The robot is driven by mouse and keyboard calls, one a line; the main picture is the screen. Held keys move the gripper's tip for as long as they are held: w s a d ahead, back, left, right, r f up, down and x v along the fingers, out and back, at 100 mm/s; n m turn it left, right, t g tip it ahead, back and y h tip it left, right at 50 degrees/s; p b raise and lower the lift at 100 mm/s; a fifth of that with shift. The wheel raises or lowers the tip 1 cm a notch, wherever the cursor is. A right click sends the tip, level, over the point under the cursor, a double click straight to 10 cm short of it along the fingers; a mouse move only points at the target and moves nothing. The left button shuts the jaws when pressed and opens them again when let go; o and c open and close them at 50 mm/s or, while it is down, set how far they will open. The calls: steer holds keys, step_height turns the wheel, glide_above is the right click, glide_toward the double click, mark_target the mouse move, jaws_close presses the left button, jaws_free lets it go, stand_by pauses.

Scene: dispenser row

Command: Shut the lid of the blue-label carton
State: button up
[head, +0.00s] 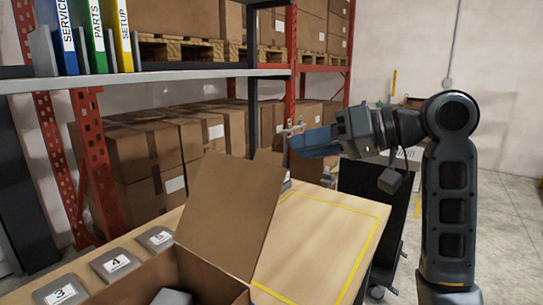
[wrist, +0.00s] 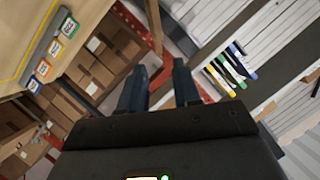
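An open brown carton (head: 205,280) stands at the near edge of the table in the head view. Its lid (head: 230,213) stands up, leaning back, and a grey item (head: 172,297) lies inside. No blue label shows on its visible faces. A small brown flap or box (head: 268,157) shows behind the lid, mostly hidden, so I cannot tell which carton it belongs to. My gripper (head: 297,137) is raised above the far side of the table, well apart from the open carton. In the wrist view my gripper (wrist: 160,82) has its two fingers apart with nothing between them.
Numbered plates, including 4 (head: 115,264), line the table's left side. A yellow outline marks bare tabletop (head: 320,235) at right. A shelf with binders (head: 92,37) overhangs at left on red posts. Stacked boxes (head: 150,150) stand behind. A dark cart (head: 375,205) stands beyond the table.

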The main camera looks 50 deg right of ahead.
mark_target(271, 152)
steer(key=x, duration=0.7)
steer(key=shift+w+a+f+p, duration=0.1)
steer(key=shift+w+f+p, duration=0.05)
steer(key=shift+w+p, duration=0.2)
jaws_close()
stand_by(1.1)
